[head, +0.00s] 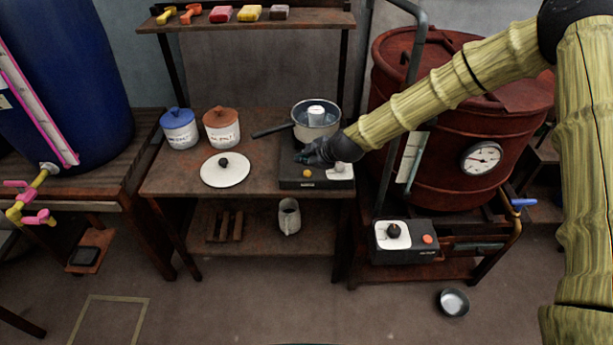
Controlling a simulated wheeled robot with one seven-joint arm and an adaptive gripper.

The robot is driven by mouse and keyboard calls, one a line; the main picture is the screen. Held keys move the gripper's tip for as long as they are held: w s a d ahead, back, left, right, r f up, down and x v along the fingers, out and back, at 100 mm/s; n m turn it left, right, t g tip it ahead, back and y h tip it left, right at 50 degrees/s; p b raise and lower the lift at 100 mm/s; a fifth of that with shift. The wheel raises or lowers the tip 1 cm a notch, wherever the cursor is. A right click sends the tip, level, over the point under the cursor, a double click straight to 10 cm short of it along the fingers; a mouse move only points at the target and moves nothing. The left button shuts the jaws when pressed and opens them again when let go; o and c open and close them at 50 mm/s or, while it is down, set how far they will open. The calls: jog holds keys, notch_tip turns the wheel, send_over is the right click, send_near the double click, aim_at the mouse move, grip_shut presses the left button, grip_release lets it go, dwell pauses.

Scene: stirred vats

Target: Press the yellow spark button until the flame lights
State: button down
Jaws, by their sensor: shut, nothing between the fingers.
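The yellow spark button (307,173) is a small round knob on the front left of the black burner unit (290,184). A pale knob (338,168) sits to its right on a light plate. My gripper (303,157) is shut and empty, just behind and above the yellow button in the picture. I cannot tell whether it touches anything. A pan (316,128) with a white object in it stands on the burner, partly hidden by my gripper. No flame shows; the area under the pan is mostly hidden.
A white lid (225,169) lies left of the burner, before a blue-lidded jar (179,128) and a brown-lidded jar (221,127). The pan handle (271,131) points left. A red vat (450,150) stands at right, with a control box (403,242) in front.

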aim_at(305, 174)
jog(key=shift+f+b, duration=0.35)
jog(key=shift+f, duration=0.4)
jog(key=shift+f, duration=0.1)
dwell(0.9)
jog(key=shift+f+b, duration=0.3)
jog(key=shift+b, duration=0.05)
jog(key=shift+f+b, duration=0.3)
jog(key=shift+f, duration=0.15)
dwell(0.9)
jog(key=shift+r, duration=0.2)
jog(key=shift+r+p, duration=0.4)
jog(key=shift+r, duration=0.3)
jog(key=shift+r+p, duration=1.3)
jog(key=shift+r, duration=1.25)
